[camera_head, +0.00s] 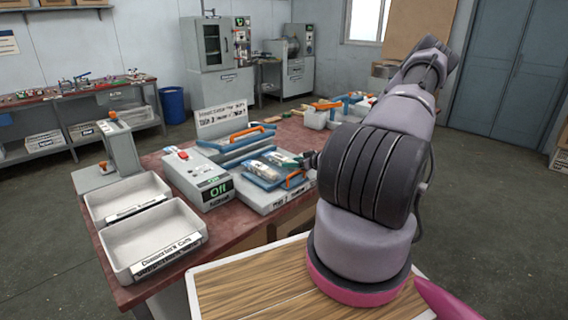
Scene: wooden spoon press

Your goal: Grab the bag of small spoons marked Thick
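No bag that I can read as marked Thick shows. Two small pale packets or parts lie on the blue-framed press plate (261,184) on the red table; the nearer one (264,170) and the farther one (282,160) are too small to identify. My arm covers the right part of the table. A dark part at its far end, probably my gripper (309,160), shows just right of the plate, mostly hidden behind the arm. Its fingers cannot be made out. Whether it touches anything cannot be told.
A grey control box (197,176) reading "Off" stands left of the press. Two empty white trays (152,241) sit at the table's front left. A white sign (222,119) stands behind the press. A wooden board (245,288) is in front, under my arm. The floor left is clear.

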